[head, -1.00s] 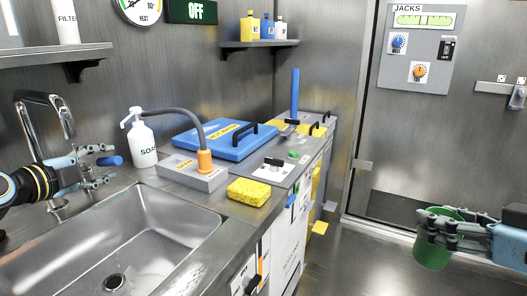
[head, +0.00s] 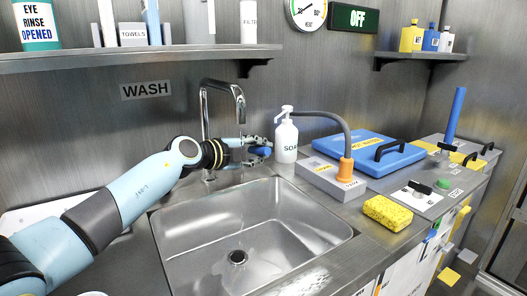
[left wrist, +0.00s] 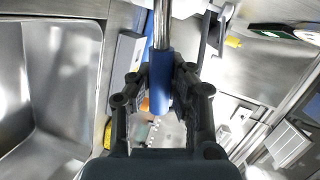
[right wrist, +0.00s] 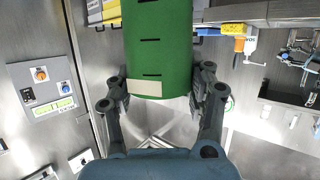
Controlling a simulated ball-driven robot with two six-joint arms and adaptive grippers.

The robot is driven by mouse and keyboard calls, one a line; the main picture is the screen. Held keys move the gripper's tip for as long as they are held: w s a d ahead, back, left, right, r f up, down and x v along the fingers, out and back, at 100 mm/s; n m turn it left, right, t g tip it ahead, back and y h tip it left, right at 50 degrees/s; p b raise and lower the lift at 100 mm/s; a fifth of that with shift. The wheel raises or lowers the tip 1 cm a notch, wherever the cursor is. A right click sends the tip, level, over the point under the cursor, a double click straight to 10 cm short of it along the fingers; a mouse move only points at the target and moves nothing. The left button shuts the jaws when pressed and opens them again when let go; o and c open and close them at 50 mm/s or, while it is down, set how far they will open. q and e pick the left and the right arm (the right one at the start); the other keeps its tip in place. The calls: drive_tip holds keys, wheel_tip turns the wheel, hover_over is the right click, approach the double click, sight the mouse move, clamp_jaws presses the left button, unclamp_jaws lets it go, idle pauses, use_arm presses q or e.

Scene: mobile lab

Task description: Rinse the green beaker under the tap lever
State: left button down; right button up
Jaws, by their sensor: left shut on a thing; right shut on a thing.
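The chrome tap (head: 222,120) stands behind the steel sink (head: 345,232). My left gripper (head: 258,147) is at the tap's right side, shut on the blue-handled tap lever (head: 262,151). In the left wrist view the blue lever grip (left wrist: 160,82) lies between the two fingers, with its metal rod running up. The green beaker (right wrist: 158,45) is in the right wrist view, with dark marks and a pale label. My right gripper (right wrist: 160,92) is shut on it. The beaker and right gripper are outside the head view. No water shows under the spout.
A soap bottle (head: 286,138) stands just right of the left gripper. A grey box with a hose (head: 328,177), a yellow sponge (head: 388,213) and a blue lidded case (head: 370,150) are on the counter. A shelf (head: 130,57) runs above the tap. The sink basin is empty.

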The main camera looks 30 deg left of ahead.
use_arm(q)
drive_tip(key=shift+f, duration=0.15)
idle(0.3)
drive_tip(key=shift+s, duration=0.1)
use_arm(e)
drive_tip(key=shift+f, duration=0.1)
use_arm(q)
drive_tip(key=shift+s+a+m+g+h, duration=0.15)
drive_tip(key=shift+m+g+h, duration=0.15)
drive_tip(key=shift+h, duration=0.2)
use_arm(e)
drive_tip(key=shift+f, duration=0.25)
use_arm(q)
drive_tip(key=shift+s+f+m+g+h+b, duration=0.15)
drive_tip(key=shift+s+m+g+h+b, duration=0.2)
drive_tip(key=shift+m+h+b, duration=0.3)
use_arm(e)
drive_tip(key=shift+w+d+f, duration=0.2)
drive_tip(key=shift+d+f, duration=0.05)
drive_tip(key=shift+f, duration=0.25)
use_arm(q)
drive_tip(key=shift+w, duration=0.1)
drive_tip(key=c, duration=2)
unclamp_jaws()
drive_tip(key=shift+f, duration=0.1)
